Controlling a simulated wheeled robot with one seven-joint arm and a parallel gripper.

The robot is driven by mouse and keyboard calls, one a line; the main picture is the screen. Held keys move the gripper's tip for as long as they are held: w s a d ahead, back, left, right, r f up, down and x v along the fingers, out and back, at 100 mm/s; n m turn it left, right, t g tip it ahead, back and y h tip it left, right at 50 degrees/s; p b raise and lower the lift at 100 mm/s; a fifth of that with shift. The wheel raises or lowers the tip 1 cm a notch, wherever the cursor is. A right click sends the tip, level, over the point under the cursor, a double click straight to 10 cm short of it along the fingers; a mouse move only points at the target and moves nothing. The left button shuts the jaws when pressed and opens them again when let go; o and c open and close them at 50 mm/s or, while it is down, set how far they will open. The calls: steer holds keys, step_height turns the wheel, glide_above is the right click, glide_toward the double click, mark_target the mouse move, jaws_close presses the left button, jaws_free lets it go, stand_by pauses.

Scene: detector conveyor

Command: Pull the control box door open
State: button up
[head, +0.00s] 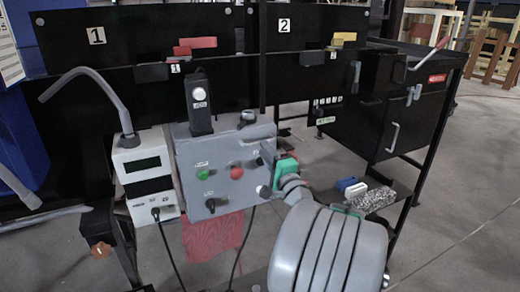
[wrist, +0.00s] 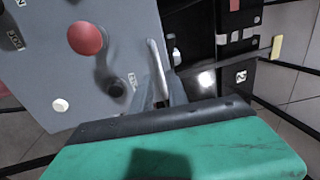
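The control box (head: 222,150) is a grey box in the middle of the head view. Its front has a green button, a red button and black knobs. The front looks closed. In the wrist view the grey front panel (wrist: 85,75) fills the upper left, and a light metal bar handle (wrist: 157,68) stands near its right edge. My gripper (head: 266,158), with a green body, is at the right edge of the box. In the wrist view my gripper's fingers (wrist: 163,92) are at the handle's lower end, apparently one on each side. Whether they touch it is unclear.
A white meter (head: 146,175) with a dark screen stands left of the box. Black cables hang below. A small shelf (head: 385,200) with blue and white blocks is to the right. A black cabinet (head: 415,120) stands farther right. Floor is open at the far right.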

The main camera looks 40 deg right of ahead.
steer(key=x, duration=0.4)
steer(key=shift+w, duration=0.35)
steer(key=shift+c, duration=0.4)
jaws_close()
stand_by(0.6)
